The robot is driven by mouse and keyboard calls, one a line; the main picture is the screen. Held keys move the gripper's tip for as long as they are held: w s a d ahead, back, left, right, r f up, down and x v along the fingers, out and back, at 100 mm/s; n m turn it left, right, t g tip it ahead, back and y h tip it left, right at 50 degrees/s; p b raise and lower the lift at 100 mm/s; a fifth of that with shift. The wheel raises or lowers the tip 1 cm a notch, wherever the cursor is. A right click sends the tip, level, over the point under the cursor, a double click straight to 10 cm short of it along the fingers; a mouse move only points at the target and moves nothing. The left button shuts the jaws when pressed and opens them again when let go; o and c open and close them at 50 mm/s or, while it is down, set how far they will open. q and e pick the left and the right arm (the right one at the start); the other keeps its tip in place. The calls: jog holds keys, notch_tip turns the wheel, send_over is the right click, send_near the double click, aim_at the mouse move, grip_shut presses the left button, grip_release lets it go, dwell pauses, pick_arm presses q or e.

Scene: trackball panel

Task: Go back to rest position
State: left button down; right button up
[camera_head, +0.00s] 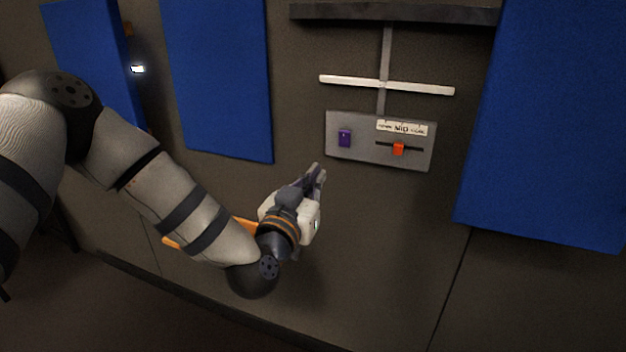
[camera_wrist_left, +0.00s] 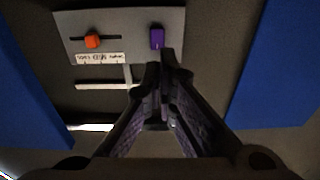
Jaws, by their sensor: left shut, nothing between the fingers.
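My left gripper (camera_head: 318,172) is shut and empty. It is in front of the wall, below and left of the grey control panel (camera_head: 365,160). In the left wrist view its fingertips (camera_wrist_left: 167,62) come together just beside the purple switch (camera_wrist_left: 157,38) in the picture; I cannot tell the exact gap in depth. The panel carries the purple switch (camera_head: 344,138) at left and an orange slider knob (camera_head: 398,149) in a dark slot at right, under a white label strip (camera_head: 402,128). The knob also shows in the left wrist view (camera_wrist_left: 92,41). My right gripper is not in view.
Blue wall panels hang at left (camera_head: 217,80) and right (camera_head: 550,130). A white horizontal bar (camera_head: 386,86) on a grey post is above the control panel, under a dark shelf (camera_head: 394,13). The wall below the panel is bare.

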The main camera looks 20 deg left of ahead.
pick_arm(q)
jog(key=shift+s+a+f, duration=0.1)
jog(key=shift+f, duration=0.05)
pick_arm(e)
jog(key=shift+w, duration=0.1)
pick_arm(q)
jog(key=shift+s, duration=0.1)
jog(key=s+d+f+m+g+h, duration=0.15)
jog(key=s+f+g, duration=0.35)
jog(key=s+f, duration=0.65)
jog(key=s+d+f+n+g+h, duration=0.1)
jog(key=s+d+f+g, duration=0.2)
jog(key=s+f+g, duration=0.75)
jog(key=s+a+f+g+y, duration=0.1)
jog(key=s+a+f, duration=0.3)
jog(key=s, duration=1)
jog(key=s+a+f+n+g+y+p, duration=0.1)
jog(key=s+a+f+g, duration=0.3)
jog(key=s, duration=1)
jog(key=shift+a+f+g+y, duration=0.2)
jog(key=shift+f+g+y, duration=0.15)
jog(key=shift+f+y, duration=0.25)
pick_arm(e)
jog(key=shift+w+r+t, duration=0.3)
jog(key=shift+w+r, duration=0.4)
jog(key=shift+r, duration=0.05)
pick_arm(q)
jog(key=shift+w, duration=0.1)
